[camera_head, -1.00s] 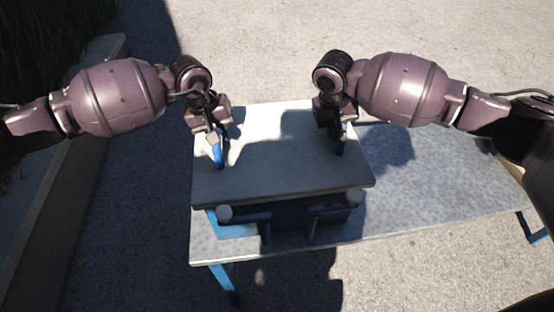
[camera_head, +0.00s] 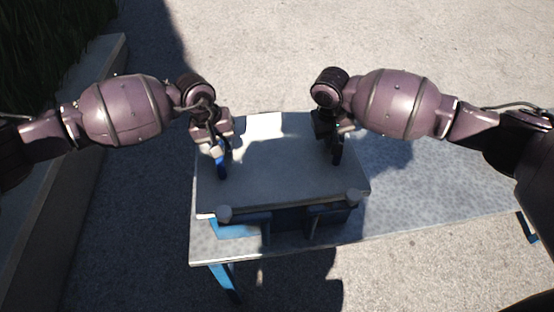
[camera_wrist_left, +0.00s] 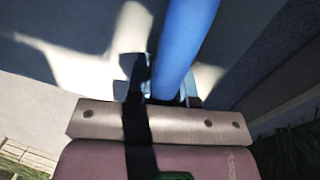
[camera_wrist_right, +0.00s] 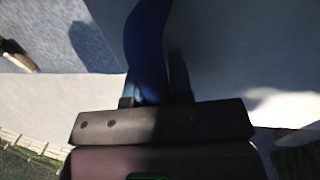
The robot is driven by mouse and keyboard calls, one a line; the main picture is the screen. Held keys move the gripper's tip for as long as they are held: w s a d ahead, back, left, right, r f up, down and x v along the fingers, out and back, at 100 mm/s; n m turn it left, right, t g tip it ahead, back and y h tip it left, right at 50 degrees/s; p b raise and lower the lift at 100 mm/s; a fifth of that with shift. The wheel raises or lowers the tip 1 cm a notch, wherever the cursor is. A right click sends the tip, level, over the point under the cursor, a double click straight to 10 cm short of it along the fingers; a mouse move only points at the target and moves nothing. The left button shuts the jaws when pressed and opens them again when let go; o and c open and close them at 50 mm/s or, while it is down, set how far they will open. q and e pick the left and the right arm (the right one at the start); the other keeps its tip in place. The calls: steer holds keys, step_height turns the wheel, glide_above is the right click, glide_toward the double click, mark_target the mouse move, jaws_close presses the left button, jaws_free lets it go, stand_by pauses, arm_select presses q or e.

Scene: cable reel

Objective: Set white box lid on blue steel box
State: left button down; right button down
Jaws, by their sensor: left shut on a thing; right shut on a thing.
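The white box lid (camera_head: 275,160) is a flat pale panel lying level over the blue steel box (camera_head: 240,227). The lid hides the top of the box. Only the box's front shows, shaded, with blue at its left. I cannot tell whether the lid touches the box rim all round. My left gripper (camera_head: 217,152) is shut on a blue handle on the lid's left side; this handle also shows in the left wrist view (camera_wrist_left: 185,40). My right gripper (camera_head: 335,140) is shut on the lid's right handle, which shows dark blue in the right wrist view (camera_wrist_right: 148,45).
The box stands on a speckled grey table (camera_head: 430,190) with blue legs. The table is clear to the right of the box. A low wall (camera_head: 80,160) and grass (camera_head: 45,35) lie at the left. Open paving surrounds the table.

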arm_select(q)
steer(key=shift+f, duration=0.2)
arm_select(e)
steer(key=shift+f, duration=0.15)
arm_select(q)
steer(key=c, duration=1)
jaws_free()
arm_select(e)
steer(key=c, duration=1)
jaws_free()
steer(key=shift+f, duration=0.1)
steer(key=shift+a+r, duration=0.15)
steer(key=shift+r, duration=0.4)
arm_select(q)
steer(key=r, duration=0.4)
steer(key=a+r, duration=0.1)
steer(key=r, duration=0.2)
steer(key=a+r, duration=0.1)
steer(key=r, duration=0.3)
steer(key=shift+s+a+r, duration=0.15)
steer(key=shift+s+r, duration=0.1)
steer(key=shift+r, duration=0.05)
arm_select(e)
steer(key=r, duration=0.3)
steer(key=a+r, duration=0.1)
steer(key=r, duration=0.3)
steer(key=a+r, duration=0.1)
steer(key=r, duration=0.2)
steer(key=shift+s+r, duration=0.25)
steer(key=shift+r, duration=0.15)
